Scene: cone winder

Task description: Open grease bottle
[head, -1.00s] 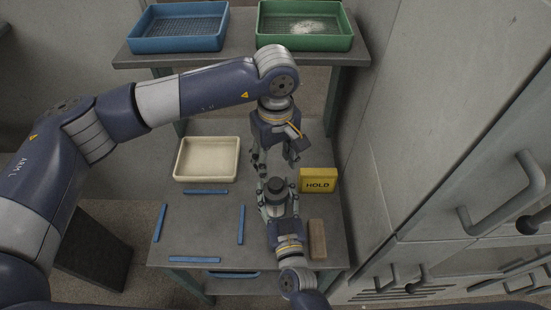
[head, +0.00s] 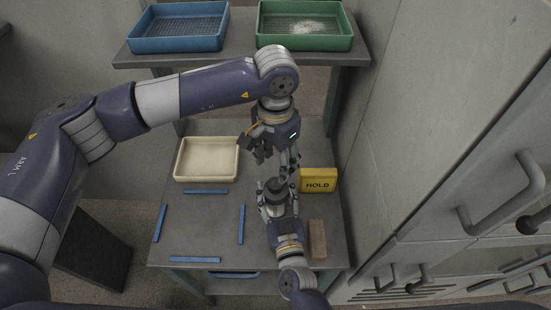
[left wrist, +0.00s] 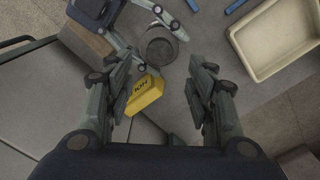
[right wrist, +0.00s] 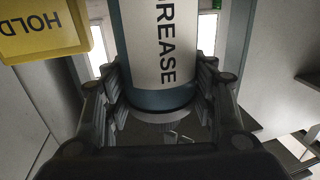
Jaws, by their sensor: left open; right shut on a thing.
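The grease bottle (head: 277,187) stands upright in my right gripper near the front of the table, its dark round top facing up. My right gripper (right wrist: 163,100) is shut on the bottle, with a finger on each side. My left gripper (head: 275,165) is open and empty, pointing down just above and behind the bottle. In the left wrist view the round bottle top (left wrist: 160,47) lies beyond the open fingers, apart from them.
A yellow HOLD block (head: 318,181) stands close to the right of the bottle. A brown block (head: 317,239) lies by my right gripper. A cream tray (head: 205,176) and blue strips (head: 206,192) are at left. Blue and green trays (head: 305,42) sit on the back shelf; a grey cabinet stands right.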

